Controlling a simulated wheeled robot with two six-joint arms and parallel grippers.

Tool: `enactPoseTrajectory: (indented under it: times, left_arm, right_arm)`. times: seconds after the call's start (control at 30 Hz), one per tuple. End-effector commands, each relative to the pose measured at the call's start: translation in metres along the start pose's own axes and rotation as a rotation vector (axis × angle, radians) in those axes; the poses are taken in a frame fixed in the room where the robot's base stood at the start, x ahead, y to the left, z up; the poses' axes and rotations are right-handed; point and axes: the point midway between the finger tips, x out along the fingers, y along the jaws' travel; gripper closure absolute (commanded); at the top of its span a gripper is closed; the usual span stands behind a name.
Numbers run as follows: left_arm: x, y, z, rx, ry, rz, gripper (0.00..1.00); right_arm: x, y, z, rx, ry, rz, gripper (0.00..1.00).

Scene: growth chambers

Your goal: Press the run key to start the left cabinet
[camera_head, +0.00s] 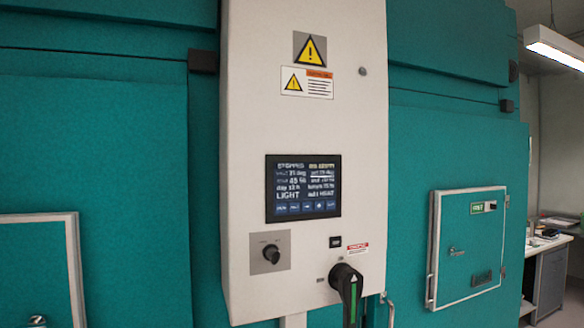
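A white control box (304,120) stands upright between teal cabinet fronts. Its dark display (303,188) is lit, with two columns of text; the left column is headed by what looks like "STOPPED" and ends in "LIGHT". A row of small blue keys (307,207) runs along the display's bottom edge; their labels are too small to read, so I cannot tell which one is the run key. The left cabinet (100,150) is a teal front at the left. Neither of my grippers is in view.
Below the display are a round black knob (271,253), a small black switch (335,241) and a large black handle (349,288) that sticks out. A framed hatch (468,245) is on the right cabinet. A bench (548,270) stands far right. Nothing blocks the display.

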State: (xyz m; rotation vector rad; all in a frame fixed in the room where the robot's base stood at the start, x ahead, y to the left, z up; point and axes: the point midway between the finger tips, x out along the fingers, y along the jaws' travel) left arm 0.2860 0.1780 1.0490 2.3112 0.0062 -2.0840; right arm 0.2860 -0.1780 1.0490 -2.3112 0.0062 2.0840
Motion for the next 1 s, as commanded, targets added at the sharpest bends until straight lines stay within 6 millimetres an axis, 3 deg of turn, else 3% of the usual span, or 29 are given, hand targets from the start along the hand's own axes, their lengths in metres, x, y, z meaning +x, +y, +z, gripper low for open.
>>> enactPoseTrajectory:
  times: [0.07, 0.17, 0.2, 1.0]
  left_arm:
    - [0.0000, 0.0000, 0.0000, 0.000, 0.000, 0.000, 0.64]
    - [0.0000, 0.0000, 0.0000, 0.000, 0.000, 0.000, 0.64]
    - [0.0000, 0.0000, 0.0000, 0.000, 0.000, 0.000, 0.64]
    - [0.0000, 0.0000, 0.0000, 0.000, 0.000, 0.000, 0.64]
  right_arm:
    - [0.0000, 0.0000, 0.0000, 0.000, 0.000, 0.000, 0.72]
    - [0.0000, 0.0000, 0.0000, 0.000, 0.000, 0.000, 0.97]
    - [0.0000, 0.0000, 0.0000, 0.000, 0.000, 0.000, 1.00]
    - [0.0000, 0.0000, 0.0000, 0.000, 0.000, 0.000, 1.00]
